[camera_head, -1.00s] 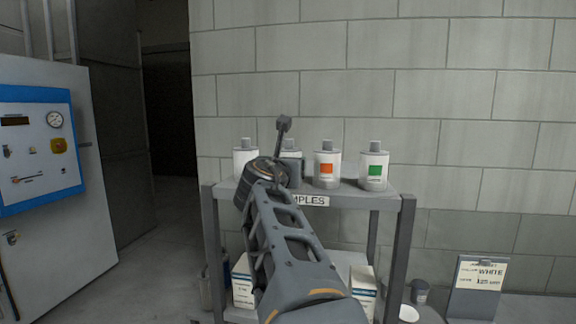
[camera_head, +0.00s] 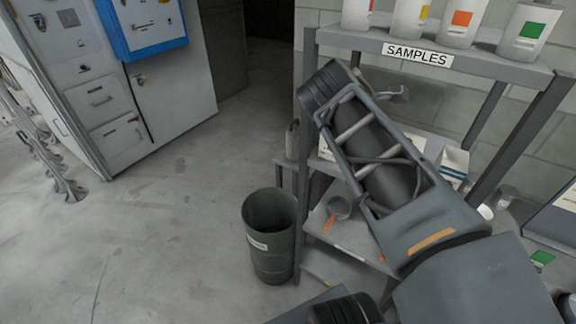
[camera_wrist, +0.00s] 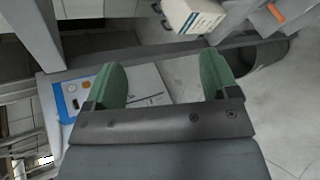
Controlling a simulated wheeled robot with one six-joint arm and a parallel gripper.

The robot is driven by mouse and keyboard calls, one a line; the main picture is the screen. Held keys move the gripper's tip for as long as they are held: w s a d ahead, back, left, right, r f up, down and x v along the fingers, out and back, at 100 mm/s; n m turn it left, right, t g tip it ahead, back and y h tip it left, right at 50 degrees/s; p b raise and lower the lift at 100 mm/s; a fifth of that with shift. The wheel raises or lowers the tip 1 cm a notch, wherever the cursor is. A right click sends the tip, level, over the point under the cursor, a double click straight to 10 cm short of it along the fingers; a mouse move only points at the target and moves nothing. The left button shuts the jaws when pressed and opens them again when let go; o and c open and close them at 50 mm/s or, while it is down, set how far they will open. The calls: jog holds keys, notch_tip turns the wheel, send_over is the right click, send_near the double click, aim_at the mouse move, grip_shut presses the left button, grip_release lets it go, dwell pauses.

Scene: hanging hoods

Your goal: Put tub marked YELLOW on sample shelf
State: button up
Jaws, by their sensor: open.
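The sample shelf (camera_head: 485,66), a grey rack top marked SAMPLES, is at the upper right of the head view. A white tub with a yellow patch (camera_head: 409,20) stands on it, cut off by the frame's top edge. It is between a tub with a red patch (camera_head: 357,12) and one with an orange patch (camera_head: 458,22); a tub with a green patch (camera_head: 528,34) is at the right. My gripper (camera_wrist: 164,82) shows two green fingers wide apart with nothing between them. In the head view my arm covers part of the rack below the top shelf.
A dark bin (camera_head: 271,240) stands on the floor left of the rack. The lower shelf (camera_head: 335,235) holds a scoop. A white box (camera_wrist: 193,16) shows in the wrist view. A cabinet with a blue panel (camera_head: 143,27) is at the left. The floor between is clear.

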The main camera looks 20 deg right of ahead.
jog(key=s+a+f+m+g+y, duration=0.2)
jog(key=s+a+f+m+y, duration=0.1)
jog(key=a+f+m, duration=0.4)
jog(key=s+a+f+m+g+y, duration=0.2)
jog(key=a+f+m+y, duration=0.3)
jog(key=f, duration=0.7)
jog(key=s+a+m, duration=0.1)
jog(key=a+m, duration=0.1)
jog(key=a, duration=0.1)
jog(key=shift+s+a+f, duration=0.15)
jog(key=shift+s, duration=0.05)
